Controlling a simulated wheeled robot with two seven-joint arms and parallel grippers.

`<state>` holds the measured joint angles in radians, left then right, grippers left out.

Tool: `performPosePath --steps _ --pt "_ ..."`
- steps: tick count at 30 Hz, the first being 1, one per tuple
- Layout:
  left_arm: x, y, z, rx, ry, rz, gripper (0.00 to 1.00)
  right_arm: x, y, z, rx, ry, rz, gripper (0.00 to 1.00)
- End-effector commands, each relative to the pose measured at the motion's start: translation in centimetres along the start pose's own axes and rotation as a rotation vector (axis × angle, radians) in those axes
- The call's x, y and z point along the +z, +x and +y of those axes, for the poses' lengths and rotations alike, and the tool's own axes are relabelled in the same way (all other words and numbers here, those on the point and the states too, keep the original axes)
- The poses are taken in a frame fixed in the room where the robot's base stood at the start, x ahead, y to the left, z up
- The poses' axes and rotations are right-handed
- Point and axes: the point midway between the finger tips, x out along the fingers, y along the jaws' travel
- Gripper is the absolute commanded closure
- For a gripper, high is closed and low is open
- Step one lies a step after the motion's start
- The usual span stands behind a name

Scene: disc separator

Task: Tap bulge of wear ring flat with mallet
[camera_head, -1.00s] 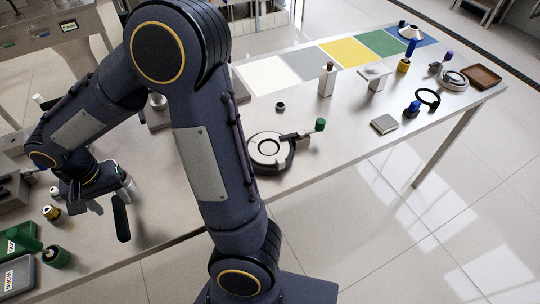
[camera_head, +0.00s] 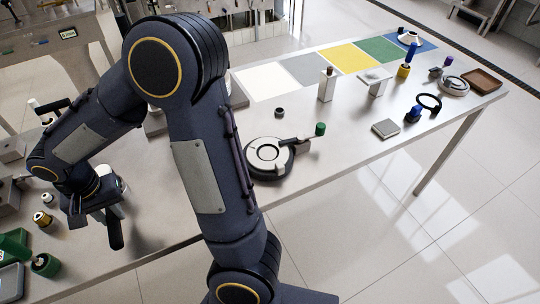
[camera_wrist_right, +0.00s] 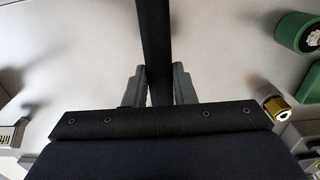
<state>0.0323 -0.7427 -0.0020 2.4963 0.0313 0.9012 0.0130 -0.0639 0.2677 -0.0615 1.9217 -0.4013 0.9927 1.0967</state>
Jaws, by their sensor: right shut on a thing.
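My right gripper (camera_head: 100,205) is low over the left part of the bench in the head view. In the right wrist view its two fingers (camera_wrist_right: 159,86) are shut on a dark straight bar, which looks like the mallet's handle (camera_wrist_right: 154,35). A dark end of the mallet (camera_head: 115,232) hangs below the gripper in the head view; I cannot clearly make out its head. A round pale metal ring in a dark round holder (camera_head: 265,172) lies mid-bench, right of my arm; it may be the wear ring. No bulge can be made out. My left gripper is not in view.
A green-ended tool (camera_head: 319,129) rests beside the holder. A green cylinder (camera_head: 45,265) and a brass-coloured part (camera_head: 42,219) stand near the right gripper. Coloured squares (camera_head: 345,56) line the bench's back. A black ring (camera_head: 429,101) and brown tray (camera_head: 482,79) are farther right.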

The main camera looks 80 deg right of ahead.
Motion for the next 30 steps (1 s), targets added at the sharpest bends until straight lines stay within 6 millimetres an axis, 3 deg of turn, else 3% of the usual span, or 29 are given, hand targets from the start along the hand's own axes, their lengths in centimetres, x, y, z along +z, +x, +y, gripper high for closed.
performPosePath --steps 10,30 --pt "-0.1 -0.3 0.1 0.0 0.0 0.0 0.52 0.0 -0.4 0.0 -0.001 0.0 0.001 1.0" --pt "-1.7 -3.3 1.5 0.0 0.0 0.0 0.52 0.0 -5.0 0.0 -0.001 -0.001 0.001 1.0"
